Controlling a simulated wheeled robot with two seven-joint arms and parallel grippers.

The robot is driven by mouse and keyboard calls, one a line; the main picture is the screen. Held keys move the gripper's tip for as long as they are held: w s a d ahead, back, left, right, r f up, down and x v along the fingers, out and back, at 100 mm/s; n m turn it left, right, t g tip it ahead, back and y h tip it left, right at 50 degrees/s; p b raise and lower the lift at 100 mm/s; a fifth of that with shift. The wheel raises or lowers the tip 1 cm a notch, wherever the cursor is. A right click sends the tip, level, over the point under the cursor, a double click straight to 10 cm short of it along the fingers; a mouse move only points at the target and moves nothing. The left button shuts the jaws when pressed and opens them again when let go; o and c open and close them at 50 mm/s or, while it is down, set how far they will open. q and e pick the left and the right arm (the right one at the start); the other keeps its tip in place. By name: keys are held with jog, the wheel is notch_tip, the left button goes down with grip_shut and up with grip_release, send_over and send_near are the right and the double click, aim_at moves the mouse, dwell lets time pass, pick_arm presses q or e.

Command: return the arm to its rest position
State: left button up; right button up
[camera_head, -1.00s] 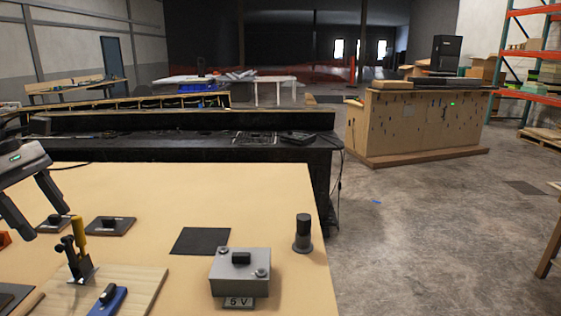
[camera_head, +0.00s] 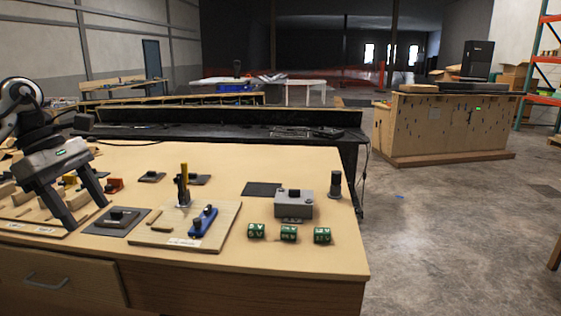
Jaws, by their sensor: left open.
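My left gripper (camera_head: 88,207) is at the left of the table (camera_head: 295,165), pointing down, with its two dark fingers apart and nothing visible between them. Its arm comes in from the left edge. The fingertips show in front of the wooden parts at the table's left and beside a dark square pad with a black knob (camera_head: 118,217). I cannot tell how high the fingertips are above the table. My right gripper is not in view.
A light board (camera_head: 222,212) carries a blue device (camera_head: 203,222) and a yellow-and-black upright tool (camera_head: 183,186). A grey box (camera_head: 293,204), a dark cylinder (camera_head: 335,185) and several green blocks (camera_head: 289,233) are at the right. Bare tabletop lies behind them.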

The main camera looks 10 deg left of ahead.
pick_arm(q)
jog(key=w+d+f+n+t+h, duration=0.1)
jog(key=d+f+n+t+h, duration=0.3)
jog(key=d, duration=0.7)
jog(key=w+d+f+n+t+h, duration=0.1)
jog(key=w+d+f+n+h, duration=0.1)
jog(key=d+f+n+h, duration=0.6)
jog(key=w+d+f+n+t+h, duration=0.1)
jog(key=d+f+n+t+h, duration=0.2)
jog(key=d, duration=1)
jog(key=s+a+f+n+y, duration=0.1)
jog(key=s+f+n+y, duration=0.4)
jog(key=f+n, duration=0.3)
jog(key=s+a+f+n+t+y, duration=0.1)
jog(key=s+f+n+y, duration=0.5)
jog(key=n, duration=0.9)
jog(key=s+a+f+n+y, duration=0.1)
jog(key=s+f+n+y, duration=0.5)
jog(key=f+n, duration=0.4)
jog(key=shift+a+f+n, duration=0.3)
jog(key=shift+a+n, duration=0.1)
jog(key=shift+n, duration=0.8)
